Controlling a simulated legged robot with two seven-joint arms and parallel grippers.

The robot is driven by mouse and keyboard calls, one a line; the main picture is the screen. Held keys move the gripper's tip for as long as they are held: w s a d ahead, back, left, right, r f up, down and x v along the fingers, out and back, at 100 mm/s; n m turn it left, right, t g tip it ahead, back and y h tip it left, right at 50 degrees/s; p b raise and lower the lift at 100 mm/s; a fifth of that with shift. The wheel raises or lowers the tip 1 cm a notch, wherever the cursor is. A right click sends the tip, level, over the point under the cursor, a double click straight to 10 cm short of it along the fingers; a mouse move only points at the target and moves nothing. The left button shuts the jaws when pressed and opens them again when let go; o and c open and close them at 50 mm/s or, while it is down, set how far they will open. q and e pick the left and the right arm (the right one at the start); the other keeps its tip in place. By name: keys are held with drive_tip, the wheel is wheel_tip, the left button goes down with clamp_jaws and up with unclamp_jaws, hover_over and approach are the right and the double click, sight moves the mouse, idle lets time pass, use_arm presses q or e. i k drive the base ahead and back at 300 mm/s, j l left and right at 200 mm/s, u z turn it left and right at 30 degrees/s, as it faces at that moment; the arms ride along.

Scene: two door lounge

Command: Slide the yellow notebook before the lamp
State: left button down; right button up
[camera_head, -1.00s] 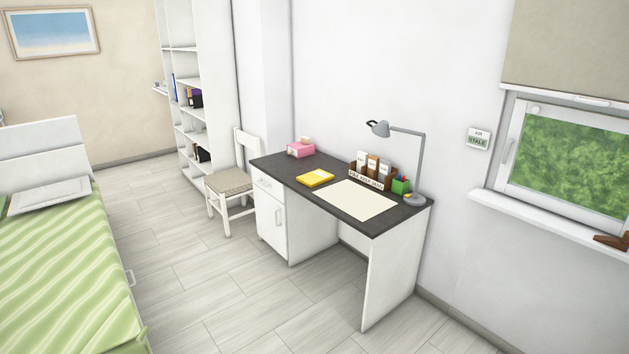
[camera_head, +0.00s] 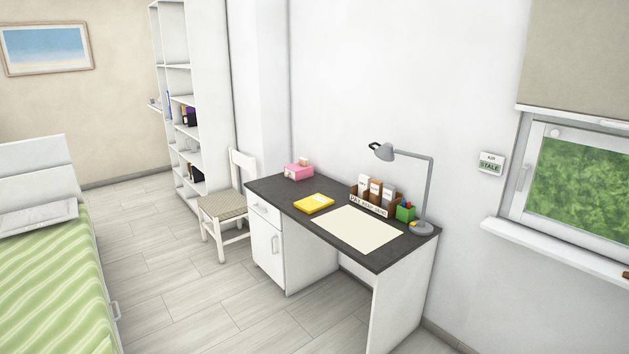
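The yellow notebook (camera_head: 314,203) lies flat on the dark top of the desk (camera_head: 284,199), left of a large cream sheet (camera_head: 358,229). The grey desk lamp (camera_head: 428,190) stands at the desk's right end, its base by the back right corner and its head reaching left over the desk. Neither of my grippers shows in this view.
A sorter with cards (camera_head: 375,196), a green pen cup (camera_head: 405,212) and a pink box (camera_head: 298,172) stand along the desk's back. A white chair (camera_head: 225,207) stands at the desk's left end. A bed (camera_head: 50,280) is at left. Floor before the desk is clear.

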sight(316, 202)
drive_tip(key=i+u, duration=0.2)
drive_tip(key=i, duration=0.35)
drive_tip(key=i+u, duration=0.2)
drive_tip(key=i, duration=0.4)
drive_tip(key=i+l+u, duration=0.2)
drive_tip(key=i, duration=0.35)
drive_tip(key=i+l+u, duration=0.2)
drive_tip(key=i, duration=0.4)
drive_tip(key=i+j+z, duration=0.1)
drive_tip(key=i+z, duration=0.15)
drive_tip(key=i, duration=0.2)
drive_tip(key=i+j+z, duration=0.25)
drive_tip(key=i, duration=0.25)
drive_tip(key=i+z, duration=0.3)
drive_tip(key=z, duration=0.15)
drive_tip(key=i+z, duration=0.3)
drive_tip(key=z, duration=0.15)
drive_tip(key=i+j+z, duration=0.2)
drive_tip(key=z, duration=0.25)
drive_tip(key=i+j+z, duration=0.3)
drive_tip(key=z, duration=0.15)
